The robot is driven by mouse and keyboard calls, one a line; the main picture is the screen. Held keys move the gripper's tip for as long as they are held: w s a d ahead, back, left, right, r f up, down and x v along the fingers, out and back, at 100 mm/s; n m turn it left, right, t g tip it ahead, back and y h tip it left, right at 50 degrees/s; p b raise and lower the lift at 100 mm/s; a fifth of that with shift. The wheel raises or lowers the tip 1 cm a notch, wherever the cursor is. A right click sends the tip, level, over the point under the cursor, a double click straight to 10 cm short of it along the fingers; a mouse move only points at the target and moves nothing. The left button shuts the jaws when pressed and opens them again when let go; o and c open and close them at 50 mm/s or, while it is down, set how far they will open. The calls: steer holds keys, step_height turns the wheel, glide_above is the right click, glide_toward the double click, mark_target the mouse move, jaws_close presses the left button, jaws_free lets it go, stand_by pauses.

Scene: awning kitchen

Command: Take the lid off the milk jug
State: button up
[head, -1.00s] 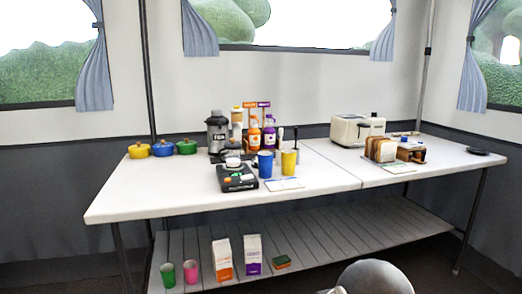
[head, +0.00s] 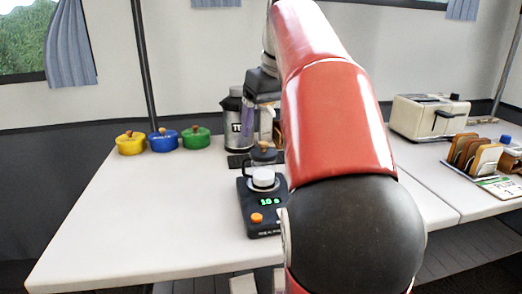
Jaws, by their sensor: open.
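The milk jug (head: 263,178) is a small clear jug with white in its lower part. It stands on a black scale (head: 262,228) with a lit green display. Its dark lid (head: 263,157) is on top and has a small brown knob. My gripper (head: 264,122) is above and just behind the jug in the picture, pointing down, open and empty. My red arm comes in from the front right and hides the table right of the jug. The fingertips are small and dark against the things behind, so their exact gap to the knob is unclear.
A black-and-steel flask (head: 233,118) stands close behind the jug. Yellow (head: 130,143), blue (head: 163,140) and green (head: 196,138) lidded pots stand at the back left. A toaster (head: 430,117) and a bread rack (head: 474,155) are at the right. The table's left part is clear.

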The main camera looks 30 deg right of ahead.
mark_target(265, 143)
steer(key=x, duration=0.2)
steer(key=b+x, duration=0.1)
steer(key=x, duration=0.3)
steer(key=shift+d, duration=0.35)
steer(key=shift+r, duration=0.1)
steer(key=c, duration=1)
